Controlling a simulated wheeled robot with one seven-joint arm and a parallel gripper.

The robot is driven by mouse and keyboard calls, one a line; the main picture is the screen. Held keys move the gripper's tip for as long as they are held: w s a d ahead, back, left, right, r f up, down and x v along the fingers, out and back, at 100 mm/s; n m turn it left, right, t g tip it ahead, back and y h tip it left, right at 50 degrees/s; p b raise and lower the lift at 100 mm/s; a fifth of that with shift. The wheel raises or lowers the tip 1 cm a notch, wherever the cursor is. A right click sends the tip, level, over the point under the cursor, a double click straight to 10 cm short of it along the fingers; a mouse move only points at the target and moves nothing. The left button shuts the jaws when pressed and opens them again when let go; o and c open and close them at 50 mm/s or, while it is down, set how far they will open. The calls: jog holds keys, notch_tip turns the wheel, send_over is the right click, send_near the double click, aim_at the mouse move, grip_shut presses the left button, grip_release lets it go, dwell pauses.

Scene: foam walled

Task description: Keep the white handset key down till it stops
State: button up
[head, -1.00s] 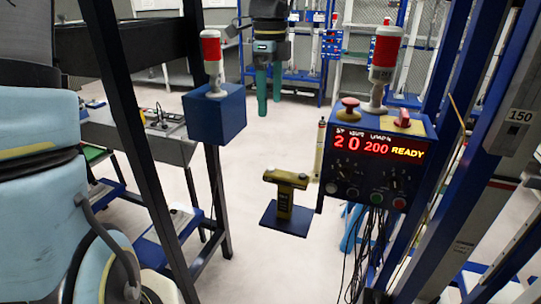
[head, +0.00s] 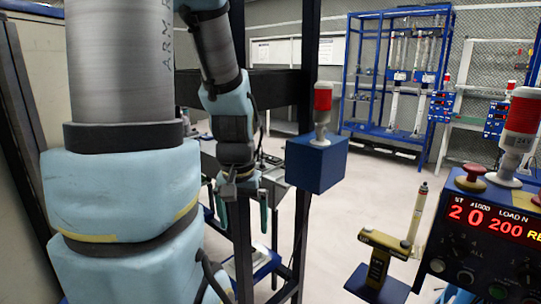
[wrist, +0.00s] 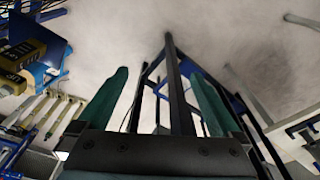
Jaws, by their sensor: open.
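The handset (head: 380,256) is a yellow T-shaped unit with dark labels, on a dark blue plate at the lower right of the head view. A yellow body with dark labels, likely the handset (wrist: 20,66), also shows at the left edge of the wrist view. I cannot make out its white key in either view. My gripper (head: 245,215) hangs left of the handset in the head view, well apart from it. Its two teal fingers are spread and empty; they also show in the wrist view (wrist: 155,78).
A control box (head: 485,245) with a red display stands right of the handset, partly cut off. Pale floor (head: 385,185) is clear behind.

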jog(key=shift+s+a+f+n, duration=0.2)
jog(key=shift+s+a+n, duration=0.1)
jog(key=shift+a+n, duration=0.15)
jog(key=shift+c, duration=0.2)
grip_shut()
dwell(1.2)
